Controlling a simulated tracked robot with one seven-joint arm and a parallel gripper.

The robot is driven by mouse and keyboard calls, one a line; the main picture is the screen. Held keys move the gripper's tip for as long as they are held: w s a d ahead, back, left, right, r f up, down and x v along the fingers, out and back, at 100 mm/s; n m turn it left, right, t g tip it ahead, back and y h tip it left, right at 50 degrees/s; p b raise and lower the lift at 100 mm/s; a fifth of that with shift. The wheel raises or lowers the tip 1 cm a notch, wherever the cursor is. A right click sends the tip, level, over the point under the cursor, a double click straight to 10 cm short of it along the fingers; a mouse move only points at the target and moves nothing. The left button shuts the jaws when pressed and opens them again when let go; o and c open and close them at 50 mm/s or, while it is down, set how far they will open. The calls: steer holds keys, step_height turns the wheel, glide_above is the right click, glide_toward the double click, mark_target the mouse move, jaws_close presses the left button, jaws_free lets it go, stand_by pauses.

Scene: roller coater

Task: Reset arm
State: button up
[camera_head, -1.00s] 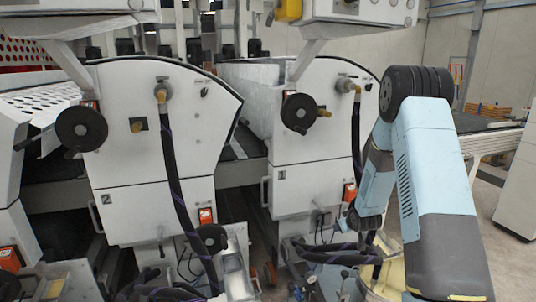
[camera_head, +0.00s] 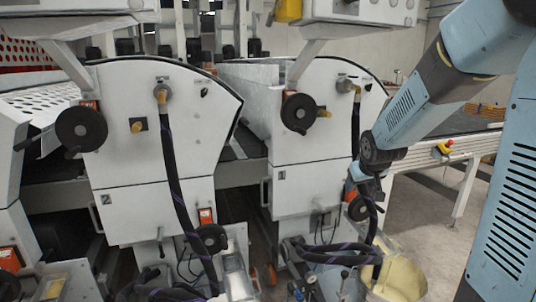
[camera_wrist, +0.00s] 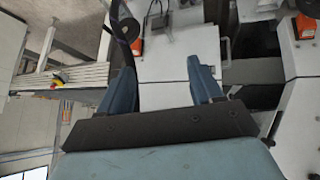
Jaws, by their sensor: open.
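My gripper (camera_wrist: 162,84) shows in the wrist view with its two blue fingers spread apart and nothing between them. A white machine panel lies beyond the fingers, and I see no contact with it. In the head view my arm (camera_head: 425,98) comes in from the upper right and slopes down to the left. Its wrist end is in front of the right edge of machine unit 1 (camera_head: 300,190), near a dark hose. The fingers are not clear in the head view. My elbow is partly cut off by the picture's edge.
Unit 2 (camera_head: 130,215) stands at the left, with a black handwheel (camera_head: 81,129). Another handwheel (camera_head: 299,113) is on unit 1. A yellow bucket (camera_head: 405,280) stands below my wrist. A conveyor table with a red-yellow button (camera_head: 446,146) is behind my arm. Floor at right is open.

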steer(key=s+a+r, duration=0.1)
steer(key=s+r, duration=0.2)
steer(key=s, duration=0.6)
steer(key=s+a+r+m+g, duration=0.1)
steer(key=s+r, duration=0.2)
steer(key=s, duration=0.7)
steer(key=s+a+r+g+y, duration=0.1)
steer(key=s+r, duration=0.3)
steer(key=s, duration=0.5)
steer(key=shift+s+a+m, duration=0.3)
steer(key=shift+a+m, duration=0.1)
steer(key=shift+a, duration=0.15)
